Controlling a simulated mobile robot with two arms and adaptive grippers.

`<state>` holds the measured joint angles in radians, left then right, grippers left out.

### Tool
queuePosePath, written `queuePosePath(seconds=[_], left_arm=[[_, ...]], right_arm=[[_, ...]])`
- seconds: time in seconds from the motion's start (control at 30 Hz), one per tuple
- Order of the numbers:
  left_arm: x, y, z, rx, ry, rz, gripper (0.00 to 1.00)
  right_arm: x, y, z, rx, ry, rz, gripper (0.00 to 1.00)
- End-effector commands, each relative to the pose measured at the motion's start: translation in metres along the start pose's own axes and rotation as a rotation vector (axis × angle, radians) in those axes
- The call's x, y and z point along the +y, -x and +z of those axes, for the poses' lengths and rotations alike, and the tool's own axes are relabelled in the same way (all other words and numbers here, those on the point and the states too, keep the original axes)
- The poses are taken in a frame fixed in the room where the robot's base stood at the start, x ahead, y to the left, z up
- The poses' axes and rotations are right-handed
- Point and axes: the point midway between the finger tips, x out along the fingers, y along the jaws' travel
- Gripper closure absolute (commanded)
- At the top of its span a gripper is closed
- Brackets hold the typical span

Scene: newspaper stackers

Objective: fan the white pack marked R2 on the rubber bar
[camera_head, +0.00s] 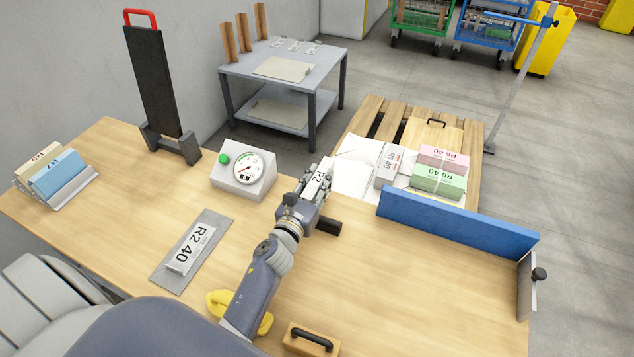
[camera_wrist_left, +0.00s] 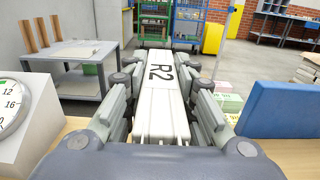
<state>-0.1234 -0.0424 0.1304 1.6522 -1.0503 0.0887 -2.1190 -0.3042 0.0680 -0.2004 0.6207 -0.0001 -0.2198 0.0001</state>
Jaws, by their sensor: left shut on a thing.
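My left gripper (camera_head: 308,197) is shut on a white pack marked R2 (camera_head: 319,179), held above the table's far edge. In the left wrist view, the pack (camera_wrist_left: 160,92) lies lengthwise between the fingers of the left gripper (camera_wrist_left: 160,85), its R2 marking upward. A short black bar (camera_head: 328,226) shows on the table just right of the gripper; it looks like the rubber bar, and the gripper hides part of it. The pack is apart from the bar in the picture. My right gripper is not in view.
A white dial box (camera_head: 236,182) stands left of the gripper, near a grey plate (camera_head: 166,272) with an R2 40 label. A blue rail (camera_head: 455,222) lines the table's far right edge. Pink (camera_head: 446,155) and green (camera_head: 438,178) packs lie beyond. The table's right middle is clear.

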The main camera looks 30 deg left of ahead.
Motion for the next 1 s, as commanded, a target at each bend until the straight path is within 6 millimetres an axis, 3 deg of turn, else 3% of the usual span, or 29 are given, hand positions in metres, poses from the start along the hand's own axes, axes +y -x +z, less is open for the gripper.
queuePosePath(seconds=[0.5,1.0], left_arm=[[0.0,-0.013,-0.001,-0.001,-0.001,-0.001,1.0],[0.0,0.001,-0.003,0.003,0.0,0.0,1.0]], right_arm=[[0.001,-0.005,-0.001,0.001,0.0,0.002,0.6],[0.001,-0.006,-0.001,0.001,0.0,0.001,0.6]])
